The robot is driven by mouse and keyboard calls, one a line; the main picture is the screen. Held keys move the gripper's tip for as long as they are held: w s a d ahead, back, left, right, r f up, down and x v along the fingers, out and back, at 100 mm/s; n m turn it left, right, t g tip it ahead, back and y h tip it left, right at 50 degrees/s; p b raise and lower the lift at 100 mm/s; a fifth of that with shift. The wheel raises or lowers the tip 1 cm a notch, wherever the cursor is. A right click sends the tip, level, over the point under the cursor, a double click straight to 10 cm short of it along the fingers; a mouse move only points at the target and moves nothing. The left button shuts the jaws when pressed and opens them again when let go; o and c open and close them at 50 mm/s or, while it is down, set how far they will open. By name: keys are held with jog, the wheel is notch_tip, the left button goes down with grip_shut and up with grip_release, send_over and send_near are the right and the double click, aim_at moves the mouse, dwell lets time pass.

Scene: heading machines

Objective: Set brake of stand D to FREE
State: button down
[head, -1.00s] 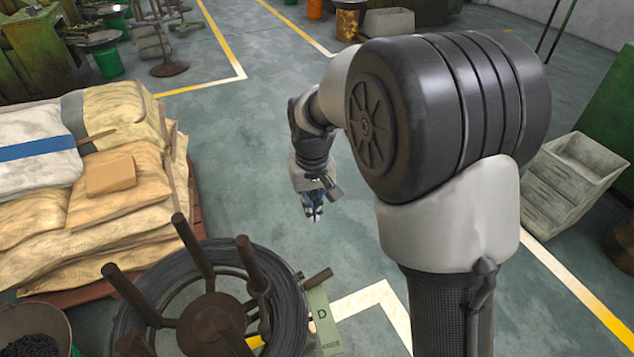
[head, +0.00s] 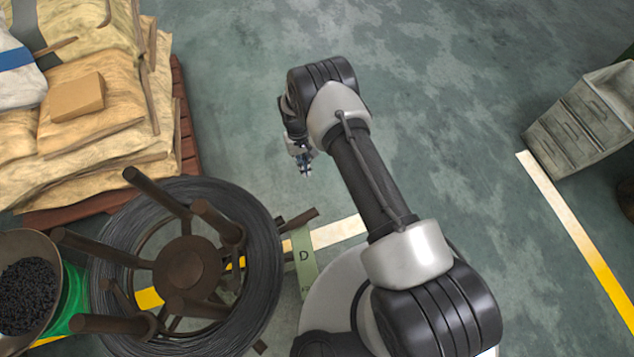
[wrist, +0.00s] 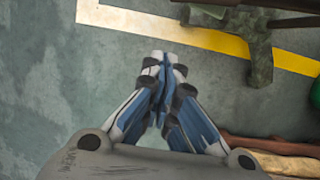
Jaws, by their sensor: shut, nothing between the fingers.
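Stand D (head: 187,268) is a brown reel stand with upright posts, carrying a coil of dark wire (head: 262,290), at the lower left of the head view. A green plate marked D (head: 304,262) is at its right side. A short brown bar (head: 300,219), possibly the brake lever, sticks out above the plate; its setting cannot be read. My gripper (head: 306,171) is shut and empty, above the floor beyond the bar and apart from it.
Stacked sacks on a pallet (head: 190,150) stand at the left, with a carton (head: 77,98) on top. A bowl of dark pieces (head: 52,318) is at the lower left. A grey bin (head: 580,130) stands at the right. The floor between pallet and bin is open.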

jog(key=shift+f, duration=0.45)
jog(key=shift+s, duration=0.1)
jog(key=s+d+f+b, duration=0.1)
jog(key=s+f+b, duration=0.2)
jog(key=s+f, duration=0.3)
jog(key=shift+d+f, duration=0.4)
jog(key=shift+f, duration=1.1)
jog(key=shift+s, duration=0.15)
